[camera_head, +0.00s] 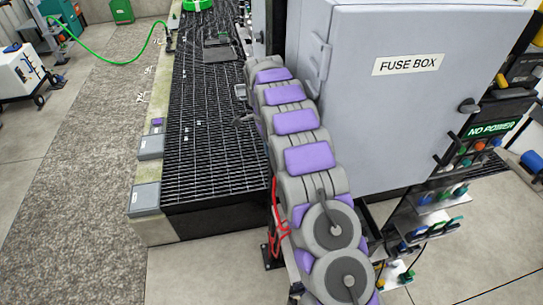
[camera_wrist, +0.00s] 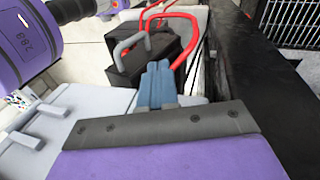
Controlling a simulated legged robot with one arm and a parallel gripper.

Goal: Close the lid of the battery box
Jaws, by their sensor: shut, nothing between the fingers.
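In the wrist view my gripper (camera_wrist: 157,78) shows as two blue-grey fingers held together, with nothing between them. The fingertips are close to a black battery-like block (camera_wrist: 132,62) with a grey handle or cable and a red cable (camera_wrist: 178,22). A light grey panel (camera_wrist: 92,105) with small raised tabs lies left of the fingers. It may be the battery box lid, but I cannot tell for certain, nor whether the fingers touch it. In the head view my arm hides the gripper and most of this area; only a red cable (camera_head: 275,222) shows beside the arm.
A grey fuse box (camera_head: 405,105) stands right of my arm, with a "NO POWER" sign (camera_head: 491,129) beyond it. A black grated platform (camera_head: 215,130) lies left of the arm. In the wrist view a dark platform side (camera_wrist: 255,75) runs close on the right.

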